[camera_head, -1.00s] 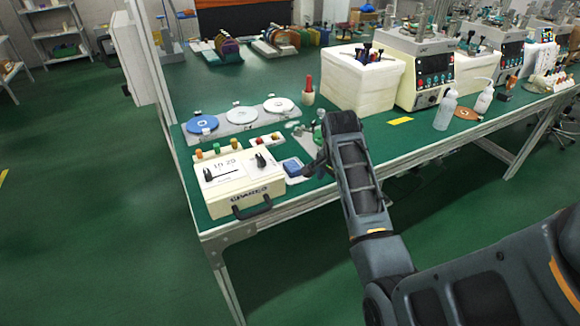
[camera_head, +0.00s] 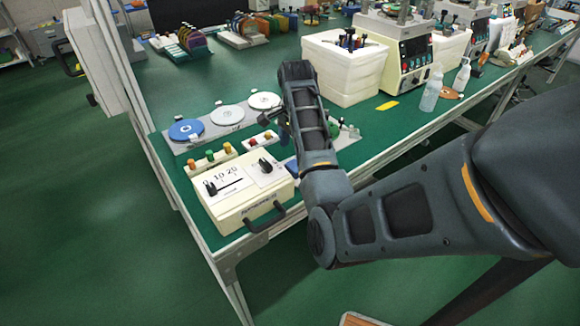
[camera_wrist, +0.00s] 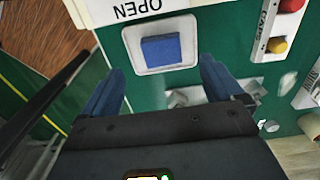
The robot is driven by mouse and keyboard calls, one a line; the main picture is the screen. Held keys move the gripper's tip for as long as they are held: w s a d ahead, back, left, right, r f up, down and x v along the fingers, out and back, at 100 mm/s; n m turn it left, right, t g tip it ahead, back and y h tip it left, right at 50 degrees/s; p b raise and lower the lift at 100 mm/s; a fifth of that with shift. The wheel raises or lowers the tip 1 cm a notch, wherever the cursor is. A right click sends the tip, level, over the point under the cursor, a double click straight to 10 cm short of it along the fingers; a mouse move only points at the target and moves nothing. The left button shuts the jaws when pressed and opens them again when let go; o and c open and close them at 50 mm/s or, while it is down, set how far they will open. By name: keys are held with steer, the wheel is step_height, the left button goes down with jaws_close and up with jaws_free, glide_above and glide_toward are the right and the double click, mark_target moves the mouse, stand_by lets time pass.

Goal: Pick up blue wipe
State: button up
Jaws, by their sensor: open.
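The blue wipe (camera_wrist: 161,49) is a flat blue square lying in a small white tray (camera_wrist: 130,45) in the wrist view. In the head view only a blue sliver of it (camera_head: 292,167) shows beside my arm. My gripper (camera_wrist: 160,85) is open and empty in the wrist view. Its two blue fingers point toward the tray, one to each side of the wipe's line, and the wipe appears ahead of and apart from them. In the head view my arm hides most of the gripper.
A cream control box (camera_head: 240,192) with dials and a handle stands left of the tray. A plate with three discs (camera_head: 227,116) lies behind. A red and yellow button strip (camera_wrist: 278,28) is close by. White bins (camera_head: 343,70) stand farther right. The green table's front edge is near.

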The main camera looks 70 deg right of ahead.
mark_target(295, 166)
steer(key=shift+d+f+p, duration=0.2)
steer(key=shift+f+p, duration=0.15)
steer(key=shift+f, duration=2.75)
steer(key=c, duration=1.1)
steer(key=shift+r, duration=0.5)
step_height(295, 166, up, 3)
steer(key=shift+f, duration=0.15)
steer(key=shift+s+d+r+p, duration=0.4)
steer(key=shift+s+d+r, duration=0.5)
steer(key=shift+s+r, duration=0.6)
steer(key=shift+s+d+r+p, duration=0.4)
steer(key=shift+s+d+r, duration=0.55)
steer(key=shift+s, duration=1)
steer(key=shift+s+d+r+p, duration=0.4)
steer(key=shift+s+d+r, duration=0.5)
steer(key=shift+s+r, duration=0.6)
